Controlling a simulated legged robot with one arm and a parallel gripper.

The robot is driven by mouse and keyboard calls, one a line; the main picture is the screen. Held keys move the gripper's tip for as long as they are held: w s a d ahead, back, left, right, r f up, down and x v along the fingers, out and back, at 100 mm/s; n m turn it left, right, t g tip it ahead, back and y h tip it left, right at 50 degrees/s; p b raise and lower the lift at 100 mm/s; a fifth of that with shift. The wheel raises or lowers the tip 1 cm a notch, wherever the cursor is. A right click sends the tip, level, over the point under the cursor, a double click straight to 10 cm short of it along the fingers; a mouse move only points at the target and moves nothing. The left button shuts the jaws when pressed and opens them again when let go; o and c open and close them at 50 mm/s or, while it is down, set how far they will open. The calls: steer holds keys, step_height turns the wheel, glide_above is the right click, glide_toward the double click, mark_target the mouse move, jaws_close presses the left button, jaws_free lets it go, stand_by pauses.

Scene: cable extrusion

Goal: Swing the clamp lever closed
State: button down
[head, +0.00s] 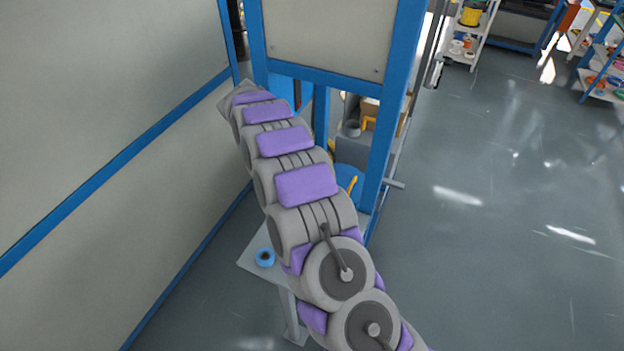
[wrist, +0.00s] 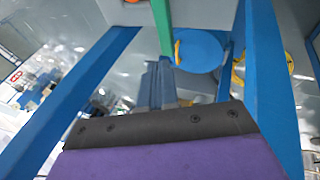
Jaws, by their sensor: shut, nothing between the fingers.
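My gripper (wrist: 160,122) shows at the bottom of the wrist view as a purple body with a black, screwed front edge. It is shut and holds nothing. In the head view my grey and purple arm reaches up to the blue frame, and the gripper cannot be made out at its far end. A yellow handle-like piece (wrist: 178,52) stands against a blue disc (wrist: 203,50) ahead of my gripper, apart from it. A similar yellow piece (head: 352,186) shows right of my arm in the head view. I cannot tell for certain which part is the clamp lever.
A green bar (wrist: 163,27) comes down at the top of the wrist view. Blue posts (wrist: 68,100) flank the gripper. A blue-edged wall (head: 100,110) stands left of my arm. A small plate bears a blue ring (head: 264,257). Open floor (head: 490,240) lies to the right.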

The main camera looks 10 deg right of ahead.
steer(key=w+d+f+m+h+b, duration=0.1)
steer(key=w+d+f, duration=0.1)
steer(key=f, duration=0.5)
steer(key=w+d+f+m+b, duration=0.1)
steer(key=w+d+f, duration=0.2)
steer(key=f, duration=0.4)
steer(key=shift+d+f+h, duration=0.2)
steer(key=shift+d+h, duration=0.2)
steer(key=shift+d, duration=0.05)
steer(key=shift+w, duration=0.1)
